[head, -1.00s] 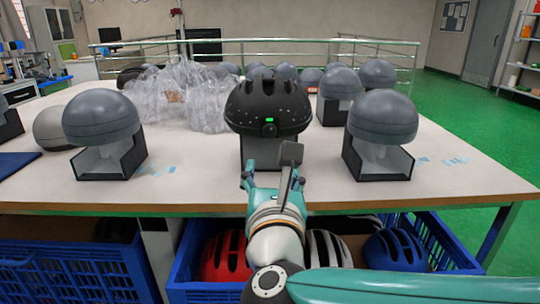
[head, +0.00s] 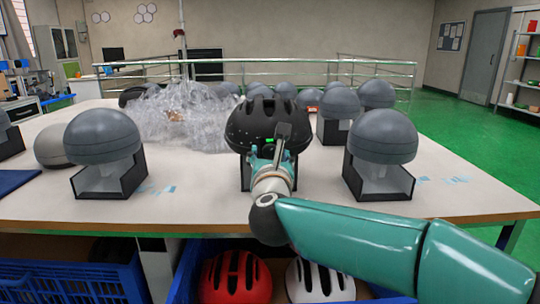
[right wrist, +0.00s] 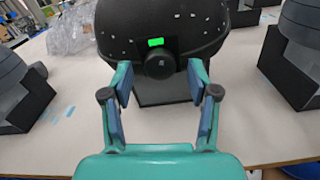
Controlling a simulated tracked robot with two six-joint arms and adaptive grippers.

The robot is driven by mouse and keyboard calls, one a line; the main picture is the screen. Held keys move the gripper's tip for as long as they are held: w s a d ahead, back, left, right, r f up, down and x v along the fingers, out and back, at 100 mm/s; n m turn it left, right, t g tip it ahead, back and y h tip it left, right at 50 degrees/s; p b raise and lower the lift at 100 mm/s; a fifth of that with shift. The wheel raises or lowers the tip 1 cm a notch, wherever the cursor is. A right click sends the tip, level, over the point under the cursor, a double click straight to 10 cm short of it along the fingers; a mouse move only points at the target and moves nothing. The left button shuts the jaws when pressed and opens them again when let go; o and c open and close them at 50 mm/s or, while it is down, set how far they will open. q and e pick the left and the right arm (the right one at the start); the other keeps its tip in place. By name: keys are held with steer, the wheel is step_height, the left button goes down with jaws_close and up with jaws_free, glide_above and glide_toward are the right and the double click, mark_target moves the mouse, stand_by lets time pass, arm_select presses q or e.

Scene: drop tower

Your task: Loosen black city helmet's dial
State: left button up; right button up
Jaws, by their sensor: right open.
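The black city helmet (head: 262,122) sits on a dark stand (head: 245,174) near the table's front middle. Its round black dial (right wrist: 158,64) shows in the right wrist view, below a small green light (right wrist: 155,42). My right gripper (right wrist: 160,82) is open, its fingers to the left and right of the dial and a little nearer to me. I cannot tell if a finger touches it. In the head view the right gripper (head: 268,155) covers most of the dial. My left gripper is not in view.
Grey headforms on dark stands flank the helmet at left (head: 103,137) and right (head: 384,136). Crumpled clear plastic (head: 185,118) lies behind left. Below the table edge, a blue crate (head: 190,270) holds a red helmet (head: 235,278) and a white helmet (head: 318,280).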

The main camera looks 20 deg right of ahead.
steer(key=shift+w+d, duration=0.1)
steer(key=shift+w, duration=0.25)
steer(key=shift+c, duration=0.4)
jaws_close()
